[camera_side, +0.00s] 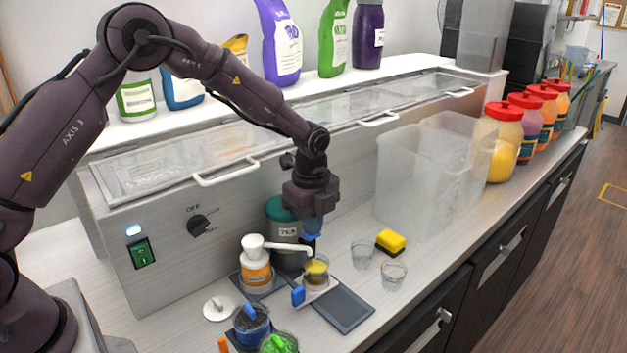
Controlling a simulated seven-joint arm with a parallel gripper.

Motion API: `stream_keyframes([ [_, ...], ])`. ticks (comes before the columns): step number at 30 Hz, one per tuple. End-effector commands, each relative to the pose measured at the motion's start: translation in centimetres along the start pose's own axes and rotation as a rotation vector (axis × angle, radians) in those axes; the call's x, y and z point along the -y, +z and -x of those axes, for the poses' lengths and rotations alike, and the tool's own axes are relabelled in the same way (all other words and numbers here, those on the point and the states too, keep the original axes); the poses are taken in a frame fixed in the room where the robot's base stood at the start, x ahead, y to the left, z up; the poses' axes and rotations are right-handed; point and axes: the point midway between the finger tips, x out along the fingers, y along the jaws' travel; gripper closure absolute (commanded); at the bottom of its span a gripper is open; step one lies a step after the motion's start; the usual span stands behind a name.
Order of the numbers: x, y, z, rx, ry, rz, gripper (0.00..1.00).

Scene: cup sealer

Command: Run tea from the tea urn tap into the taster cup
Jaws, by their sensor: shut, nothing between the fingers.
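The tea urn appears to be the grey canister with a dark green top (281,212) and a small label. It stands behind a white pump bottle, and its tap cannot be made out behind my gripper. My gripper (312,236) points down at the urn's right front, with blue fingertips shut and empty. A small clear cup (317,272) with amber-yellow contents is just below the fingertips, on a white holder with a blue tab (298,295). It seems to be the taster cup. I cannot tell whether the fingertips touch the urn's tap or whether liquid is running.
The white-topped pump bottle (256,265) has its spout reaching towards the cup. Two empty clear cups (362,254) and a yellow sponge (391,241) are to the right. A dark flat pad (343,308) lies in front. Blue (251,325) and green (279,344) tubs stand at the front.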

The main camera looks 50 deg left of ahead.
Motion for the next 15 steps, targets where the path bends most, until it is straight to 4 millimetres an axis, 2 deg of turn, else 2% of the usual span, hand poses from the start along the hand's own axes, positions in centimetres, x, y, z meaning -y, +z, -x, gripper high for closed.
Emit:
stream_keyframes([
  [9, 0.6, -0.1, 7.9, -0.001, -0.028, 0.0, 1.0],
  [15, 0.7, -0.1, 11.7, -0.001, -0.028, -0.001, 1.0],
])
